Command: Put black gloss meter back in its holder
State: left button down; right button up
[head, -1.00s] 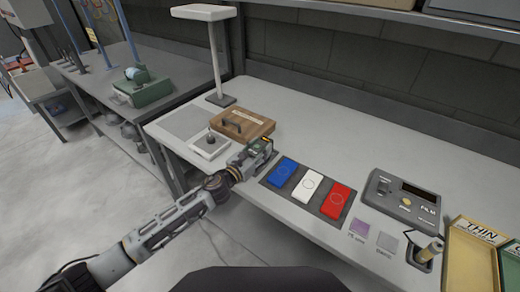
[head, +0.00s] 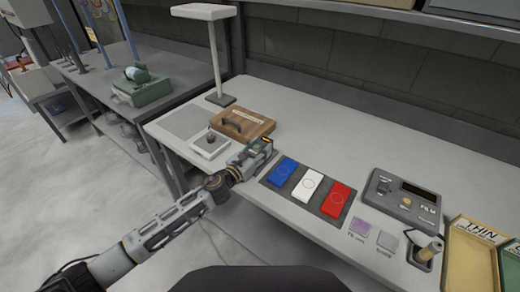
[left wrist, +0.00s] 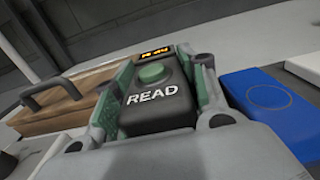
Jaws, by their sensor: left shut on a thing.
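The black gloss meter (left wrist: 158,108) shows in the left wrist view with the word READ, a green button and a lit orange display. My left gripper (head: 262,147) is shut on it, with one finger on each side. In the head view the meter is small and mostly hidden by the gripper, over the bench between the wooden case and the blue block. I cannot tell whether its underside touches the bench. No holder for it can be made out for certain. My right gripper is not in view.
A wooden case (head: 243,124) and a white plate with a knob (head: 209,146) lie left of the gripper. Blue (head: 282,171), white (head: 307,186) and red (head: 336,200) blocks sit on a dark mat to the right. A grey film gauge (head: 402,199) stands farther right.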

pick_arm(q)
jog(key=shift+f+b, duration=0.3)
dwell(0.4)
jog(key=c, duration=0.7)
grip_release()
jog(key=shift+f, duration=0.15)
jog(key=shift+s+a, duration=0.15)
jog(key=shift+v, duration=5.75)
